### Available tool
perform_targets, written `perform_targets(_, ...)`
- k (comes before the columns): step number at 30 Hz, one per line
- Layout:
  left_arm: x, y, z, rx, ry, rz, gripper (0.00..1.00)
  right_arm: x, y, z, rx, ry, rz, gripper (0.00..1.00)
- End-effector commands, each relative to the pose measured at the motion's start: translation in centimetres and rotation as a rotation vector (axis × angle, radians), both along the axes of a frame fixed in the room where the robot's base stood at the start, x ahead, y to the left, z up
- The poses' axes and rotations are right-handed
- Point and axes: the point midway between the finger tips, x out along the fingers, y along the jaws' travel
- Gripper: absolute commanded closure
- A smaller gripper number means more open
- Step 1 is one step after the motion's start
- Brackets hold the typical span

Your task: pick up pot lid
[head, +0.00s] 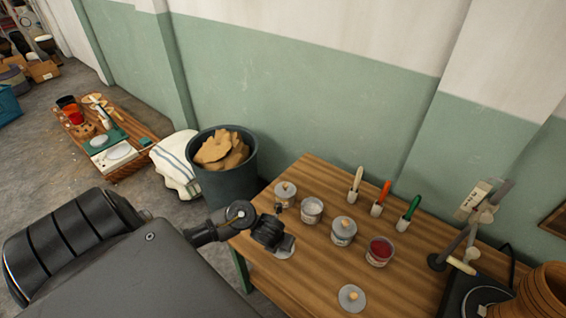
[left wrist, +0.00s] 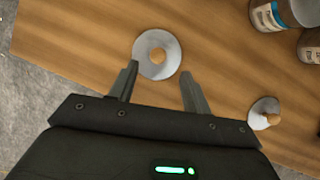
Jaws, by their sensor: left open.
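A round grey pot lid (left wrist: 143,61) with a tan wooden knob (left wrist: 157,55) lies on the wooden table in the left wrist view. In the head view the lid (head: 286,251) is partly hidden under my left gripper (head: 274,238). My left gripper (left wrist: 159,74) is open, its fingers pointing toward the lid, with nothing held. The lid shows between and just beyond the fingertips; the height gap is hard to tell. A second lid (head: 352,298) lies flat near the table's front; a knobbed lid (left wrist: 262,106) also shows at right in the left wrist view. My right gripper is not seen.
Several pots stand on the table (head: 320,268), including an open one with red contents (head: 380,251) and a lidded one (head: 343,231). Three brushes (head: 380,198) stand behind. A dark bin (head: 228,180) stands left of the table. A stand (head: 465,235) and brown drum (head: 543,291) are at right.

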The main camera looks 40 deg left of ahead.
Motion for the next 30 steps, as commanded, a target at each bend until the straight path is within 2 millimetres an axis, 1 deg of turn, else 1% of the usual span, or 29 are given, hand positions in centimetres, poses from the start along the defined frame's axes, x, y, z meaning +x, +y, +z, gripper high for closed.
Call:
perform_targets(1,0.1,0.0,-0.3,0.000,-0.001,0.001,0.52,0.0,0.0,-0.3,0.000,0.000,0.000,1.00)
perform_targets(4,0.2,0.1,-0.3,0.000,-0.001,0.002,0.52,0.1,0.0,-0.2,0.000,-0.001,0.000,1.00)
perform_targets(6,0.2,0.1,-0.6,-0.001,0.000,0.003,0.52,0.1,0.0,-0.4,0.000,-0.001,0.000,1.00)
perform_targets(12,1.3,0.8,-3.4,0.000,0.002,0.004,0.52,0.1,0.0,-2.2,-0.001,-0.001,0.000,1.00)
perform_targets(15,1.8,0.9,-4.5,-0.001,0.001,0.004,0.52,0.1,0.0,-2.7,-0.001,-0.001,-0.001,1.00)
perform_targets(19,2.1,1.0,-5.0,0.000,0.000,0.003,0.52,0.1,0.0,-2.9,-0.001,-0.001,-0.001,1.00)
perform_targets(25,2.1,1.0,-5.0,0.000,-0.001,0.002,0.52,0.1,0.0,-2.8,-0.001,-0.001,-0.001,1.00)
perform_targets(26,2.1,1.0,-5.0,0.000,-0.001,0.002,0.53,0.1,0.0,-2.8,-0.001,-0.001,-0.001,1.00)
perform_targets(30,2.1,1.0,-5.0,-0.001,-0.001,0.003,0.71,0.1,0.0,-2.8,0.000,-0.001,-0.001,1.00)
